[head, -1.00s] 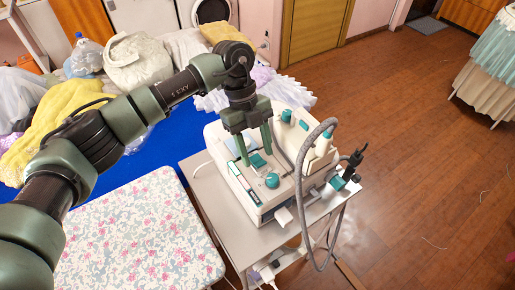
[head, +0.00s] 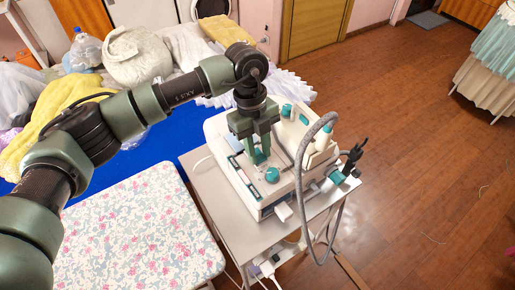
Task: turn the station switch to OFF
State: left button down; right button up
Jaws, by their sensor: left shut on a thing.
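The white steam station (head: 254,200) stands on a small grey cart, with teal controls on its top panel. My left gripper (head: 256,156) points down over this panel, its fingers closed on the small teal station switch (head: 260,158). The fingers cover much of the switch, and I cannot read its position or any label. A round teal knob (head: 272,175) sits just in front of the gripper, apart from it. My right gripper is not in view.
A grey hose (head: 302,158) arches over the station's right side, near a black and teal handpiece (head: 350,160). A floral ironing board (head: 140,235) lies at front left. Garments are piled on the blue surface (head: 172,146) behind. The wooden floor at right is open.

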pick_arm(q)
jog(key=shift+s+d+f+t+y+b, duration=0.1)
jog(key=shift+s+f+t+y+b, duration=0.1)
jog(key=shift+t+y+b, duration=0.3)
jog(key=shift+s+d+f+t+y+b, duration=0.15)
jog(key=shift+t+b, duration=0.15)
jog(key=shift+b, duration=0.35)
jog(key=shift+r+t+b, duration=0.2)
jog(key=shift+t+b, duration=0.2)
jog(key=shift+y, duration=0.25)
jog(key=shift+r, duration=0.1)
jog(key=c, duration=1.1)
grip_release()
